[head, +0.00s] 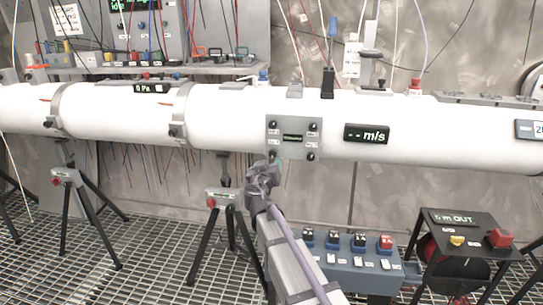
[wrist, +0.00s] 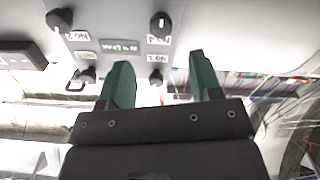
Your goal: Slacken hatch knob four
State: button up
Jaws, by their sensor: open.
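The grey hatch plate (head: 293,139) is on the white tube, with a black knob near each corner and a small display in its middle. My gripper (head: 273,161) is at the plate's lower left corner in the head view, partly hiding the knob there. In the wrist view my gripper (wrist: 160,68) has its green fingers apart and empty, with one knob (wrist: 156,78) showing between them, apparently beyond the fingers.
The white tube (head: 230,118) runs across the picture, with a speed display (head: 367,134) right of the plate. Tripods (head: 222,197) stand below. A blue-grey switch box (head: 352,265) and a reel stand (head: 458,228) are at lower right. Cables hang behind.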

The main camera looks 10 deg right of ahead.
aim_at(272, 155)
jog(key=x, duration=0.9)
jog(key=shift+a+f, duration=0.1)
jog(key=shift+s, duration=0.1)
jog(key=c, duration=0.9)
